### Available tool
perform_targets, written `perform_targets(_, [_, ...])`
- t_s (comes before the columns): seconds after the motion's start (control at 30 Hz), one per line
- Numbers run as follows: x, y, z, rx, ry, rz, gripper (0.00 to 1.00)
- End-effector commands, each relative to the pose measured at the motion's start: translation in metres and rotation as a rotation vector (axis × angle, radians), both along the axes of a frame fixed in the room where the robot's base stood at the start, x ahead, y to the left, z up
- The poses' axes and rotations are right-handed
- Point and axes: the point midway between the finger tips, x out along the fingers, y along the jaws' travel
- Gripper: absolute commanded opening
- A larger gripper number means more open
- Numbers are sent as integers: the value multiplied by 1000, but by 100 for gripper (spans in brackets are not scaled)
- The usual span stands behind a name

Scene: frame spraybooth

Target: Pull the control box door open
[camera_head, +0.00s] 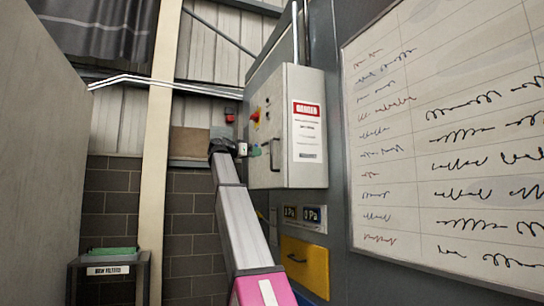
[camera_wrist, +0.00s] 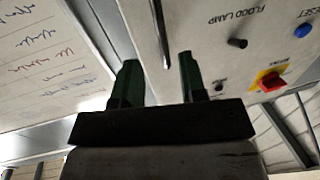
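The grey control box (camera_head: 309,170) is mounted on the booth wall, with a red-and-white danger sign on the side towards me. Its door face (camera_head: 259,172), with knobs and buttons, is seen at a slant and looks closed. A dark bar handle (camera_head: 275,154) stands on that face. My gripper (camera_head: 243,150) is just left of the door face. In the wrist view my gripper (camera_wrist: 158,62) has its two green fingers apart. The thin handle bar (camera_wrist: 160,35) appears between and beyond the fingertips; I see no contact.
The door face carries a red knob on yellow (camera_wrist: 270,82), a blue reset button (camera_wrist: 303,30) and a black lamp knob (camera_wrist: 237,43). A whiteboard (camera_head: 445,140) is at right, pressure displays (camera_head: 304,216) and a yellow panel (camera_head: 304,265) below. Open space lies left of the box.

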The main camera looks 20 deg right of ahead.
Motion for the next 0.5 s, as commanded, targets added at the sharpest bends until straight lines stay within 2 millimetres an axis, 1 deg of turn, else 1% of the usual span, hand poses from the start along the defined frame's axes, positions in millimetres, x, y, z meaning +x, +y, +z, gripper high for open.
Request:
perform_targets(0.03, [2, -9, 0, 0, 1, -2, 39])
perform_targets(0.3, [13, -56, 0, 1, 1, -2, 39])
perform_targets(0.5, [19, -79, 0, 2, 1, 0, 39])
